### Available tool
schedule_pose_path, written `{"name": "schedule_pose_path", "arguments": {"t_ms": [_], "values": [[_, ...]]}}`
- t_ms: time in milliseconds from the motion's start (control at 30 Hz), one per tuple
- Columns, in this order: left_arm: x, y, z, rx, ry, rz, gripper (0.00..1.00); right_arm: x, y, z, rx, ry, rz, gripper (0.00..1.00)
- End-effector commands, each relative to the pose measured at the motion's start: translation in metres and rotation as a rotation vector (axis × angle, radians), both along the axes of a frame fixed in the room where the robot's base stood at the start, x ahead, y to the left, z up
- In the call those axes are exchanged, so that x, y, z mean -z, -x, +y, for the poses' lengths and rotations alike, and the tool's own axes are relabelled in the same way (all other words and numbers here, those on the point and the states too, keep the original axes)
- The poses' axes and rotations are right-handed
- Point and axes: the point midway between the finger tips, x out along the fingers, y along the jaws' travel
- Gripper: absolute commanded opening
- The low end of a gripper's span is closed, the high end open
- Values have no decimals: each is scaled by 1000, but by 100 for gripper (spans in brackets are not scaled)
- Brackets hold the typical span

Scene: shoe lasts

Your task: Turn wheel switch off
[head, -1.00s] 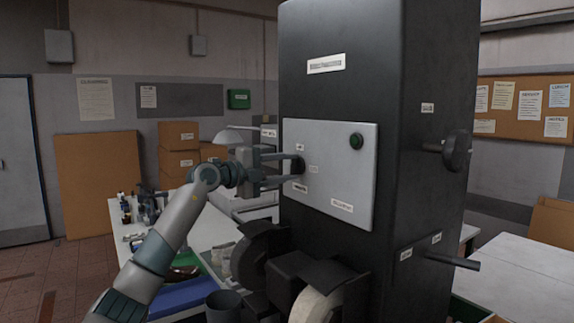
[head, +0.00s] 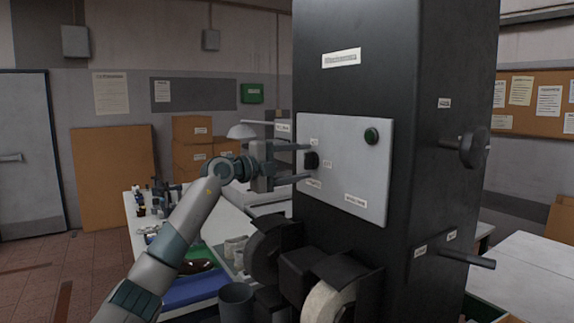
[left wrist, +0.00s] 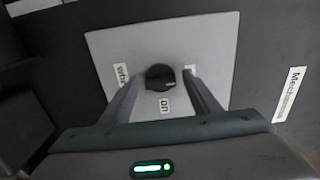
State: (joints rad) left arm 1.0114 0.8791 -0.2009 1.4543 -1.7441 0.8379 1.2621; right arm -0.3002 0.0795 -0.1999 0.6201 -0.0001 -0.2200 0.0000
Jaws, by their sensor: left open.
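The wheel switch is a small black rotary knob (head: 312,161) on the light grey panel (head: 350,195) of the tall black machine (head: 420,110). In the left wrist view the knob (left wrist: 160,78) sits on the panel, with a white pointer line toward the right and an "on" label just below it. My left gripper (head: 308,162) faces the panel from the left. Its fingers are open and spread to either side of the knob; in the left wrist view I see gaps between them and the knob. My right gripper is not in view.
Grinding wheels (head: 328,299) stick out below the panel. A black handwheel (head: 474,148) and a rod (head: 468,258) project from the machine's right side. A cluttered workbench (head: 215,224) lies behind my left arm.

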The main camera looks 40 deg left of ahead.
Motion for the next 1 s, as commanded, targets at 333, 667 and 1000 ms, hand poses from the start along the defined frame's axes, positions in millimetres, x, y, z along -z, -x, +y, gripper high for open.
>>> {"name": "schedule_pose_path", "arguments": {"t_ms": [333,667,1000], "values": [[4,27,12,-2,-3,0,56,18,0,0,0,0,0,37],[6,86,37,-3,-4,1,56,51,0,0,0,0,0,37],[5,142,61,-3,-1,2,56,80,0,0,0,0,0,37]]}}
